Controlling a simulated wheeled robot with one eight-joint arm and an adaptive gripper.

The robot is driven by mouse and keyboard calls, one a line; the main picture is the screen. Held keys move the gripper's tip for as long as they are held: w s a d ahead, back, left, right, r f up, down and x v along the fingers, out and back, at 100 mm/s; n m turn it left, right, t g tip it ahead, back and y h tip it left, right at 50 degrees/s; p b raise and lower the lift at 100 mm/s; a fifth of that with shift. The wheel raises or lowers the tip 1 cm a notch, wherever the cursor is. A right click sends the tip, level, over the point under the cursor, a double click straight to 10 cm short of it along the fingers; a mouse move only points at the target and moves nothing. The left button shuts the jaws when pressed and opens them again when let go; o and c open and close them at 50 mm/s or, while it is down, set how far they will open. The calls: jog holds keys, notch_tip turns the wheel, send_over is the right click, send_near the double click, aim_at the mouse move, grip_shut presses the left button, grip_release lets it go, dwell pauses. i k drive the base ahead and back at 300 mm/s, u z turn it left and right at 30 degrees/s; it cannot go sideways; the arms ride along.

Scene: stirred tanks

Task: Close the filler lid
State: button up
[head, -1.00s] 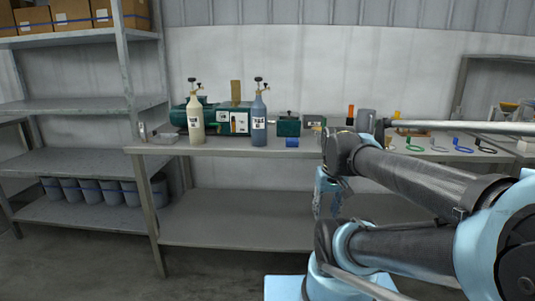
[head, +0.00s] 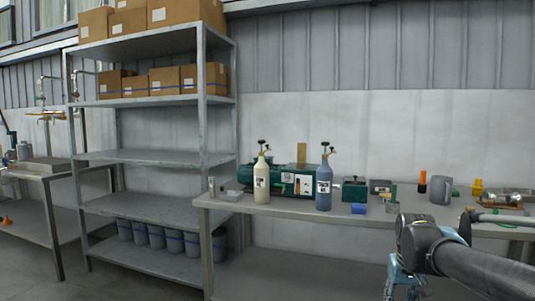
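I cannot make out a filler lid or a stirred tank in the head view.
A workbench (head: 290,208) carries a cream bottle (head: 261,182), a blue bottle (head: 324,186), green equipment (head: 290,177) and a grey jug (head: 440,190). A metal shelf (head: 153,157) with cardboard boxes (head: 165,80) and grey buckets (head: 157,238) stands left of it. Another bench (head: 40,170) is far left.

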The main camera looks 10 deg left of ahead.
aim_at(302, 147)
jog(key=k, duration=0.4)
jog(key=u, duration=0.65)
jog(key=i, duration=1.35)
jog(key=z, duration=0.2)
